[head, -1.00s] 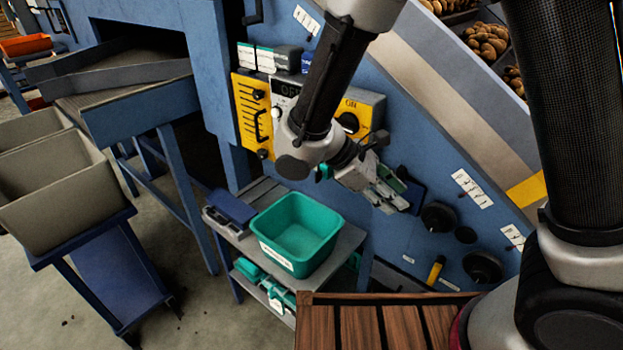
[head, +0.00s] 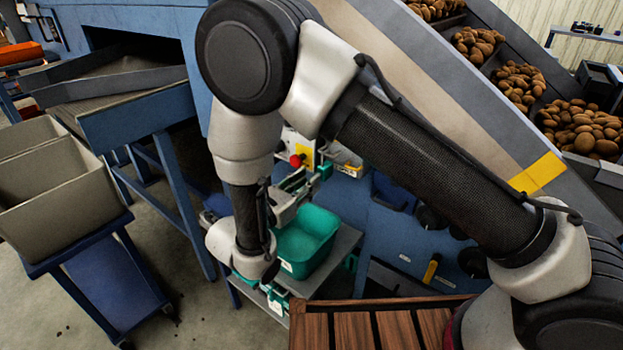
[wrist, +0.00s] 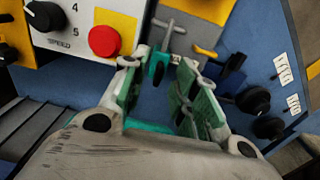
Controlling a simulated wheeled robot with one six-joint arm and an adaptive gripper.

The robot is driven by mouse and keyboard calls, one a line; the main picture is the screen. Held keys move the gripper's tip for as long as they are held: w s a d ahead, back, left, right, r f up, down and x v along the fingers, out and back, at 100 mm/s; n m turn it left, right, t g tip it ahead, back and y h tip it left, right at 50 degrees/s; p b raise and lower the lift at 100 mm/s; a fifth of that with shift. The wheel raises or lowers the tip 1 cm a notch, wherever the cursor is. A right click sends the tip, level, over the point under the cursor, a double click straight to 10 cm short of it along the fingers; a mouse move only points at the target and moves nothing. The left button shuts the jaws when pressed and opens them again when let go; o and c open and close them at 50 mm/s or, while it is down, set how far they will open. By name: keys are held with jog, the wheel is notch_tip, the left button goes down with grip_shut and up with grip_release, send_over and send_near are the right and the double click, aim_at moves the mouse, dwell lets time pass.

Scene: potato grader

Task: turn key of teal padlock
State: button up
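The teal padlock (wrist: 157,68) shows in the wrist view just beyond my fingertips, on the blue machine front. A grey T-shaped piece, which looks like its key (wrist: 168,30), stands above it. In the head view a small teal patch (head: 325,170), likely the same padlock, shows right of the red button. My gripper (wrist: 158,80) is open, with a green-padded finger on each side of the padlock in the picture. I see no contact. In the head view my gripper (head: 293,190) is partly hidden by my arm.
A red button (wrist: 104,41) and a black speed knob (wrist: 45,16) are close on the left. Black round knobs (wrist: 253,100) sit to the right. A teal bin (head: 322,227) stands on a grey cart below. Potato trays (head: 580,125) are at upper right.

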jog(key=shift+x, duration=1.35)
grip_shut()
jog(key=shift+n, duration=0.4)
jog(key=n, duration=1.1)
jog(key=f+n, duration=0.1)
jog(key=n, duration=0.5)
jog(key=shift+w+a, duration=0.3)
jog(key=shift+a, duration=0.1)
